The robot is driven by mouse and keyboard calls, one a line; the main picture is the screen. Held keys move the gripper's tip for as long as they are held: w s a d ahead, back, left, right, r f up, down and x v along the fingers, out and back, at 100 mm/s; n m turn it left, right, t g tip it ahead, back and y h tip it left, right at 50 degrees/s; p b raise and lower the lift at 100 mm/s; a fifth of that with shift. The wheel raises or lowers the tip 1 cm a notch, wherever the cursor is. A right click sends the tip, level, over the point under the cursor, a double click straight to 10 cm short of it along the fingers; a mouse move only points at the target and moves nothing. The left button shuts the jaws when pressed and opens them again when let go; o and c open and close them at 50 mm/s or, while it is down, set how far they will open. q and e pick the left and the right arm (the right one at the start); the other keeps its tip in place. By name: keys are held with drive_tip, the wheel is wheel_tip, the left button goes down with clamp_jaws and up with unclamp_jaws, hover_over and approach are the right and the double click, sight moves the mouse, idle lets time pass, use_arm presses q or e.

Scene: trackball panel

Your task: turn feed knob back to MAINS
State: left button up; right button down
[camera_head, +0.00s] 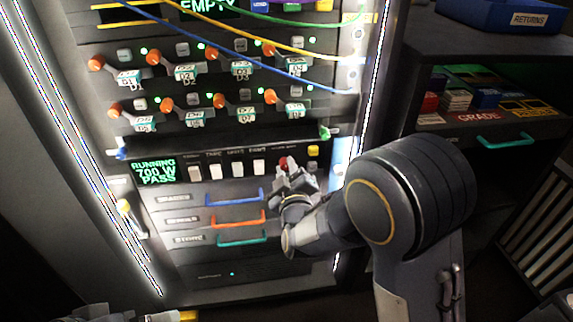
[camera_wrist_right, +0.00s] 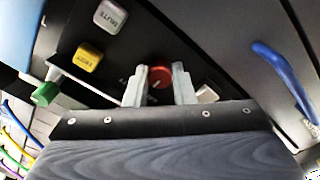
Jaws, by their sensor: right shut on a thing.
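The feed knob is red and round and shows on the dark control panel in the right wrist view (camera_wrist_right: 160,77). Its top also shows in the head view (camera_head: 284,161), right of the white switches. My right gripper (camera_head: 288,171) is at the knob; in the wrist view its two fingers (camera_wrist_right: 161,82) stand on either side of it, shut on it. A pale pointer mark shows on the knob, but the lettering around it is hidden or too small to read. Part of what looks like my left arm (camera_head: 120,315) shows at the bottom edge; its fingers cannot be made out.
A green display (camera_head: 156,171) reads RUNNING 700 W PASS. White switches (camera_head: 232,169) stand left of the knob, and a yellow button (camera_wrist_right: 89,56) is close by. Drawers with blue, orange and teal handles (camera_head: 237,219) lie below. Cables (camera_head: 290,75) hang across the upper rack.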

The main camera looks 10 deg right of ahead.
drive_tip(key=n+p, duration=0.1)
drive_tip(key=n, duration=0.2)
drive_tip(key=shift+r+n+p, duration=0.1)
drive_tip(key=shift+n+p, duration=0.2)
drive_tip(key=shift+p, duration=0.05)
drive_tip(key=shift+n+p, duration=0.5)
drive_tip(key=shift+n, duration=0.7)
drive_tip(key=c, duration=1.2)
unclamp_jaws()
drive_tip(key=shift+s, duration=0.1)
drive_tip(key=s+p, duration=0.1)
drive_tip(key=s, duration=0.6)
drive_tip(key=shift+s+d, duration=0.15)
drive_tip(key=shift+s, duration=0.2)
